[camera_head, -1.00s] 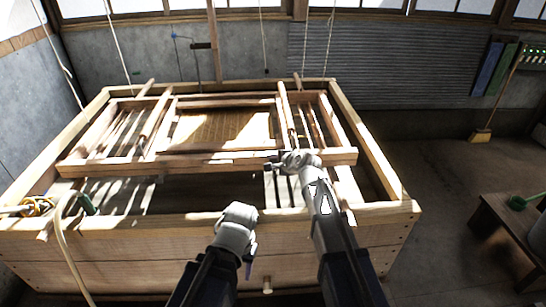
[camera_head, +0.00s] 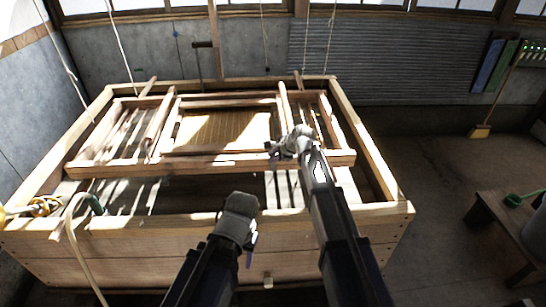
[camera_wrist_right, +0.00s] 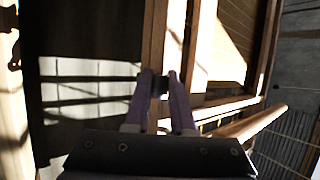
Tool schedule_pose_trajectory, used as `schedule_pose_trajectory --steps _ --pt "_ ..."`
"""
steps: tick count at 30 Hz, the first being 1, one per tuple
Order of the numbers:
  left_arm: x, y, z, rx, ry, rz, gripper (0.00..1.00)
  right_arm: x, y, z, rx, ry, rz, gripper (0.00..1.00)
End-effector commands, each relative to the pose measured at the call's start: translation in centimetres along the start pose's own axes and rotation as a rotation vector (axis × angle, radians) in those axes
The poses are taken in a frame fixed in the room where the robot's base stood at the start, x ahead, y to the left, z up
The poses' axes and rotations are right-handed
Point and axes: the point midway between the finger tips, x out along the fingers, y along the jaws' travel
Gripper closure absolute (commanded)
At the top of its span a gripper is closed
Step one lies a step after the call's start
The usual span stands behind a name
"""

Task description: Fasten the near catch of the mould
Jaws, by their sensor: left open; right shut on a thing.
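The mould (camera_head: 120,163) is a wooden frame with a brown screen (camera_head: 235,128), lying level over the vat. My right gripper (camera_head: 278,149) is at the near rail of the mould, right of its middle. It is shut on a small dark piece, which looks like the near catch (camera_wrist_right: 160,84); the fingers (camera_wrist_right: 160,75) hide much of it. Whether the catch is hooked cannot be told. My left gripper (camera_head: 240,203) is open and empty at the vat's near rim, lower and left of the right one.
The wooden vat (camera_head: 130,246) surrounds the mould. Ropes (camera_head: 120,45) hang from above. A dark bench (camera_head: 500,230) stands at the right, with open floor between it and the vat.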

Motion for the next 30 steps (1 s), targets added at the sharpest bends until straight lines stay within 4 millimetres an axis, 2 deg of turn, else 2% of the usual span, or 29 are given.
schedule_pose_trajectory --steps 6,7,15,24,30 --pt "0.0 0.0 0.0 0.000 0.000 0.000 0.47 0.1 0.0 0.0 -0.002 0.000 -0.001 1.00" --pt "0.0 0.0 0.0 0.000 0.000 0.000 0.47 0.1 0.0 0.0 -0.002 0.000 -0.001 0.76" --pt "0.0 0.0 0.0 0.000 0.000 0.000 0.47 0.0 0.0 0.0 -0.001 0.000 -0.001 0.47" --pt "-0.1 0.0 0.0 0.000 0.000 0.000 0.47 -0.2 0.0 0.0 -0.001 0.000 -0.001 0.47" --pt "-1.3 -0.1 0.1 0.000 0.000 0.000 0.47 -1.6 -0.1 0.1 0.000 0.000 -0.001 0.47"
